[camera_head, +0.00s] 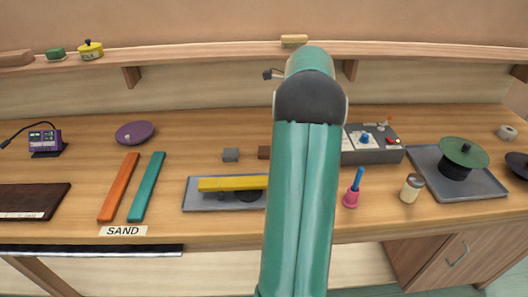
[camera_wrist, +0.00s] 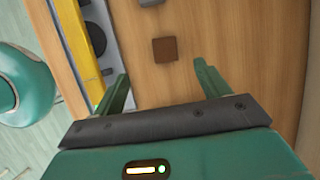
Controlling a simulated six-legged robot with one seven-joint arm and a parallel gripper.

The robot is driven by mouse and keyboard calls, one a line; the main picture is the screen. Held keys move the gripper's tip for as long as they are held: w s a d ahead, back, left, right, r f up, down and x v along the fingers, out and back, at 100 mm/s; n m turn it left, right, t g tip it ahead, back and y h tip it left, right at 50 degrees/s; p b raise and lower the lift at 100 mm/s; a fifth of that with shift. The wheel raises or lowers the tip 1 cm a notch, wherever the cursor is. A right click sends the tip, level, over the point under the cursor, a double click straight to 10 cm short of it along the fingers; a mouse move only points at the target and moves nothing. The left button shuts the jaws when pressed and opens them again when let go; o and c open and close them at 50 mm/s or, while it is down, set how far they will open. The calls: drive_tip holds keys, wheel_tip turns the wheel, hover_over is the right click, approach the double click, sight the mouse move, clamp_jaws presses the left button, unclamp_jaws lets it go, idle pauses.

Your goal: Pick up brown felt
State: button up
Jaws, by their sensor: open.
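The brown felt (camera_wrist: 165,50) is a small dark brown square block lying on the wooden bench top. In the wrist view it sits ahead of my gripper (camera_wrist: 163,82), roughly between the lines of the two green fingers and apart from both. My gripper is open and empty. In the head view the brown felt (camera_head: 264,152) shows just left of my green arm, which may cover part of it. My gripper's fingers are hidden behind my arm in that view.
A grey block (camera_head: 231,155) lies left of the brown felt. A metal tray (camera_head: 196,203) with a yellow bar (camera_head: 228,184) stands in front of it. A grey control box (camera_head: 372,156) is to the right. Bare bench surrounds the felt.

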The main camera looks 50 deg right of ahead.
drive_tip(key=d+f, duration=0.2)
hover_over(266, 150)
drive_tip(key=s+d, duration=0.1)
drive_tip(key=s, duration=0.1)
drive_tip(key=shift+m, duration=0.4)
drive_tip(key=f, duration=0.6)
drive_tip(key=shift+d, duration=0.2)
drive_tip(key=shift+x, duration=3.05)
drive_tip(key=shift+s, duration=0.2)
drive_tip(key=c, duration=1)
